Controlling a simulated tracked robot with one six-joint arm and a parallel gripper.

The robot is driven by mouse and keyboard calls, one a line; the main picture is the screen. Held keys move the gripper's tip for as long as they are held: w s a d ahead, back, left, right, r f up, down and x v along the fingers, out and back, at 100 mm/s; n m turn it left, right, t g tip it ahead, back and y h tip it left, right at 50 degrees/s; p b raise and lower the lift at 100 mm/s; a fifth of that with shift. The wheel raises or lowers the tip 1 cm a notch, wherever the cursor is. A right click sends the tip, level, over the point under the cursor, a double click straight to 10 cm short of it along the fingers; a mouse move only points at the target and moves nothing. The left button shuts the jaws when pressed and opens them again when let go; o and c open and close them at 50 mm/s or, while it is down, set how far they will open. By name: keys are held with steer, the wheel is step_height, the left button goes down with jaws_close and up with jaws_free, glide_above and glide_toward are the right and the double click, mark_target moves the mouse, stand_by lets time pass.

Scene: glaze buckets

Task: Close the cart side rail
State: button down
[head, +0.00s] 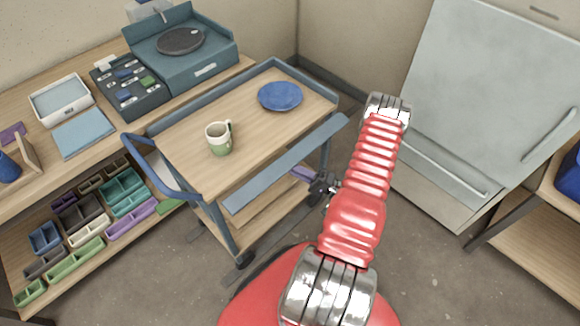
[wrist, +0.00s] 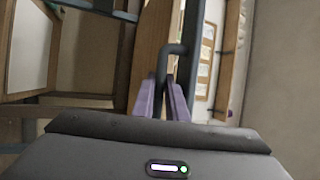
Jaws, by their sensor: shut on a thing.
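The cart (head: 185,140) has a wooden top with raised blue-grey edges at the back and far end. Its side rail (head: 288,162) is a long blue-grey strip on the side facing me, tilted outward and down from the top. My gripper (head: 302,174) is low beside the rail, with its purple fingers partly under the rail's outer edge. In the wrist view the fingers (wrist: 164,100) are shut around a dark bent bar (wrist: 165,70), which looks like the rail's handle. The handle is hidden in the head view.
A green and white mug (head: 219,139) and a blue plate (head: 281,96) stand on the cart top. A blue push handle (head: 160,170) sticks out at its left end. A workbench with trays is behind left. A grey cabinet (head: 490,110) stands right; floor between is clear.

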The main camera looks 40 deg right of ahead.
mark_target(288, 160)
steer(key=shift+s+a+r+m+g, duration=0.1)
steer(key=shift+s+r+m+g, duration=0.05)
steer(key=shift+m+g, duration=0.15)
stand_by(0.4)
steer(key=m+g+h, duration=0.1)
steer(key=r+g+h, duration=0.1)
steer(key=g, duration=0.1)
steer(key=shift+s+r+m, duration=0.3)
steer(key=shift+s+m, duration=0.05)
steer(key=shift+m, duration=0.05)
steer(key=r+g, duration=0.1)
steer(key=g, duration=0.1)
steer(key=m+g+h, duration=0.1)
steer(key=g, duration=0.1)
steer(key=shift+a+r+h, duration=0.1)
steer(key=shift+r+h, duration=0.2)
steer(key=shift+r, duration=0.1)
steer(key=g, duration=0.1)
steer(key=r+m+g, duration=0.1)
steer(key=g, duration=0.2)
steer(key=shift+w+r+m+g+h, duration=0.25)
steer(key=shift+r+m+g+h, duration=0.05)
steer(key=shift+h, duration=0.1)
steer(key=shift+w+r+m+g, duration=0.2)
steer(key=shift+g, duration=0.6)
steer(key=shift+w+r+m+g, duration=0.2)
steer(key=shift+w+r+g, duration=0.05)
steer(key=shift+g, duration=0.55)
steer(key=shift+w+r+m+g, duration=0.2)
steer(key=shift+g, duration=0.9)
